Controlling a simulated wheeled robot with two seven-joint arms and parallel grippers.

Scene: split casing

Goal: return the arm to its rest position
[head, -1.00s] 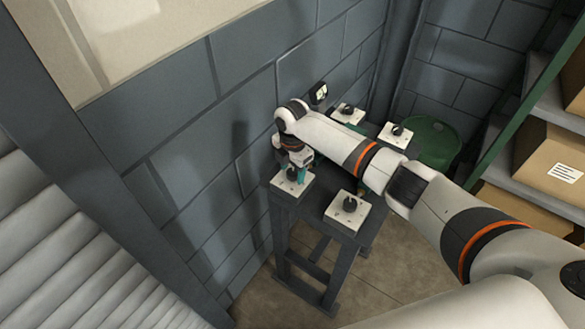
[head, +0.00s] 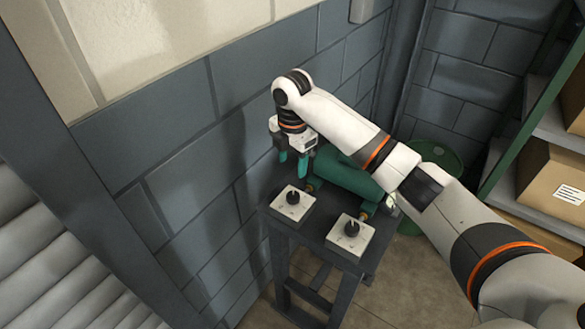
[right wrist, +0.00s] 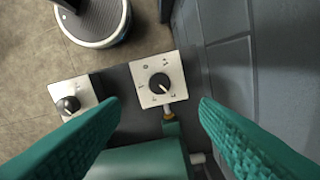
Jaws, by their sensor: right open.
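My right gripper (head: 294,167) hangs pointing down above the table (head: 320,232), near its wall-side edge. Its teal fingers are spread with nothing between them, as the right wrist view (right wrist: 158,110) also shows. A white plate with a black knob (head: 287,209) sits at the near left table corner, below and apart from the fingers. A second such plate (head: 351,240) sits at the near right corner. A green rounded casing (head: 345,173) lies behind them, partly hidden by my right arm. My left gripper is not in view.
A grey block wall (head: 180,160) stands close on the left of the table. A green drum (head: 438,155) stands behind on the right. A shelf with cardboard boxes (head: 552,185) is at the far right. The air above the table's front is clear.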

